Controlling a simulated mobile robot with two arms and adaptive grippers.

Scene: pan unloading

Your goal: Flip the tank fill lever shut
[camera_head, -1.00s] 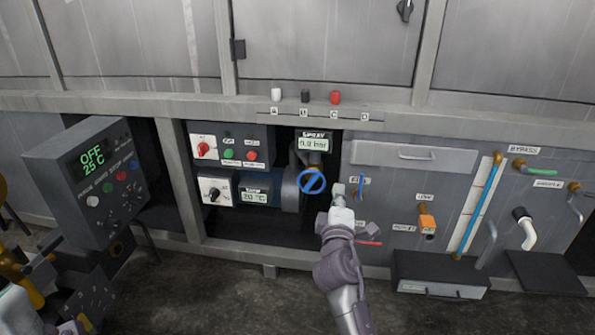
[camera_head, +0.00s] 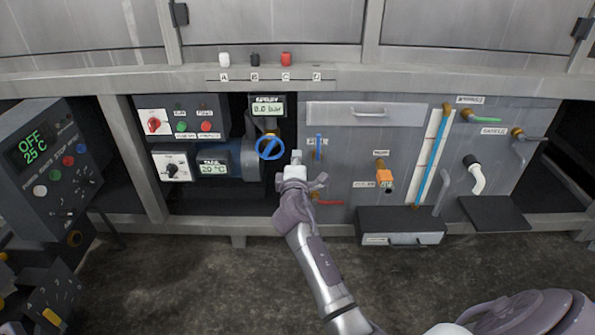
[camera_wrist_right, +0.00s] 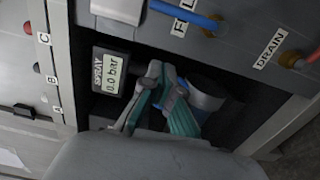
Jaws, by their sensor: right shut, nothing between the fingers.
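My left gripper is not in view.
A blue round handwheel (camera_head: 268,147) and the spray display (camera_head: 267,108) are left of the gripper. A red drain lever (camera_head: 328,202) is below the fill lever. An orange valve (camera_head: 384,176) and a black tray (camera_head: 400,222) are to the right.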

